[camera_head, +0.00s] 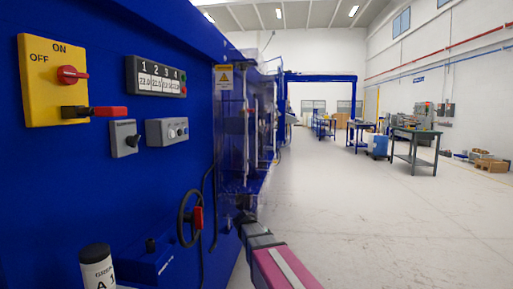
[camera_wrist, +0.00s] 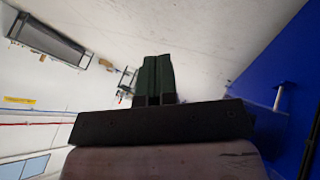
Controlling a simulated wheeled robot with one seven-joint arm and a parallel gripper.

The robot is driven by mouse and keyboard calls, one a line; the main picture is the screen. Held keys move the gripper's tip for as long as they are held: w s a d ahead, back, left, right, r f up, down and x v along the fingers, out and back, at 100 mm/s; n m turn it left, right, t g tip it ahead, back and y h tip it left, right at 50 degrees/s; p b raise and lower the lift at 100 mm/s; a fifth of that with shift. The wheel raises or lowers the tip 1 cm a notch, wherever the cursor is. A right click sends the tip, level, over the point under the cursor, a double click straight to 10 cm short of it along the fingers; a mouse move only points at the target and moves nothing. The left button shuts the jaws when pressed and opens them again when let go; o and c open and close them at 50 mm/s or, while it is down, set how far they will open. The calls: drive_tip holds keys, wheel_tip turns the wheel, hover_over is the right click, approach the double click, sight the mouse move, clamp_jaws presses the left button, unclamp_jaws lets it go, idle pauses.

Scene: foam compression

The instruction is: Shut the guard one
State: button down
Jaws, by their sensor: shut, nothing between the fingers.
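The blue machine (camera_head: 120,200) fills the left of the head view. Clear guard panels with pale upright bars (camera_head: 245,130) run along its side beyond the warning sign. They overlap, so I cannot tell which is guard one or how far it stands open. My gripper (camera_head: 243,217) is low beside the machine's near corner, below the guards, partly lost against dark parts. In the wrist view my gripper (camera_wrist: 156,65) has its dark green fingers together and empty. A blue panel (camera_wrist: 270,70) with a pale handle-like bar (camera_wrist: 278,96) is to its right, apart from the fingers.
A yellow switch plate (camera_head: 45,80), a numbered display (camera_head: 155,78) and a black handwheel (camera_head: 188,218) are on the machine's near face. Open floor (camera_head: 390,220) lies to the right. A workbench (camera_head: 416,140) stands farther back.

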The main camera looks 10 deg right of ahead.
drive_tip(key=w+a+r+m+t+h, duration=0.2)
drive_tip(key=w+r+h, duration=0.1)
drive_tip(key=w+r, duration=0.6)
drive_tip(key=m+t+h, duration=0.2)
drive_tip(key=m+h, duration=0.5)
drive_tip(key=m, duration=0.1)
approach(257, 145)
drive_tip(key=s, duration=0.5)
drive_tip(key=x, duration=0.9)
drive_tip(key=shift+w+a+r, duration=0.1)
drive_tip(key=shift+r, duration=0.2)
